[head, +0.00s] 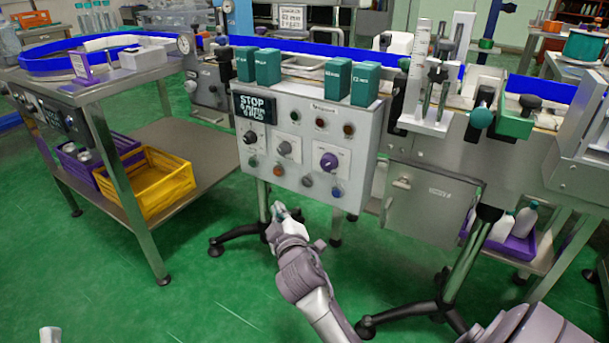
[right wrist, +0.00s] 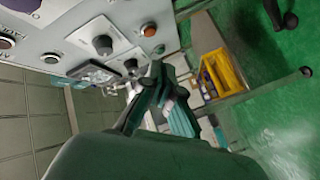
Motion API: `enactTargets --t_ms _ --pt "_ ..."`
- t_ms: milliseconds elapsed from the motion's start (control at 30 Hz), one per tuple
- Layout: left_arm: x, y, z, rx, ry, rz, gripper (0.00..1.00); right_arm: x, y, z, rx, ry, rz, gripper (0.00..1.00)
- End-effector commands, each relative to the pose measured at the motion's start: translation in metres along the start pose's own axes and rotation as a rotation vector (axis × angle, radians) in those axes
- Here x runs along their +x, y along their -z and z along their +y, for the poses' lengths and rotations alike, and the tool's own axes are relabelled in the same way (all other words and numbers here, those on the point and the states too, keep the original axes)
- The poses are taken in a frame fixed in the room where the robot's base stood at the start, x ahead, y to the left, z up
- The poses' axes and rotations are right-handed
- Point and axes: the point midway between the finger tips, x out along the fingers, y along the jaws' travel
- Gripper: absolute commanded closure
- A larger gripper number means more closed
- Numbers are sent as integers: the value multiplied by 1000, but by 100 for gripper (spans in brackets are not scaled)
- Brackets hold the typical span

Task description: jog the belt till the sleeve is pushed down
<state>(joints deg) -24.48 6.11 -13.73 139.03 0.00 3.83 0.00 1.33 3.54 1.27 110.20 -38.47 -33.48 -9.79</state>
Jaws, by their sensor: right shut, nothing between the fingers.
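The control panel (head: 310,105) stands in the middle of the head view. Its dark display (head: 255,107) reads STOP with zeros. It has several knobs, among them a purple one (head: 329,161). Its bottom row of buttons includes an orange-red one (head: 278,170), a grey one (head: 307,181) and a blue one (head: 337,191). My right gripper (head: 278,210) is shut and empty, just below the panel's lower edge in the picture. Its closed fingers also show in the right wrist view (right wrist: 159,78), with panel knobs beyond. I cannot make out the sleeve.
Teal boxes (head: 268,67) stand on the panel's top. The applicator post with a scale (head: 418,75) and the blue-edged conveyor (head: 300,46) are behind and right. A steel table (head: 110,85) with a yellow crate (head: 147,178) below is at left. The green floor is open in front.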

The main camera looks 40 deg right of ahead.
Motion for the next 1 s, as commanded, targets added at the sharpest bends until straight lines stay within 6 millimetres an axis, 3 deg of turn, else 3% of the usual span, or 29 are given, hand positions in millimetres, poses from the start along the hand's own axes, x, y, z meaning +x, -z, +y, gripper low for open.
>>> enactTargets --t_ms 367,833,1000 --pt "0 0 0 0 0 5 37 5 -3 3 -6 -3 1 100" --pt "0 12 1 -2 -3 66 37 47 -33 35 -8 -3 1 100" --pt "0 -2 0 0 1 -14 37 58 -41 42 -8 -2 1 100"
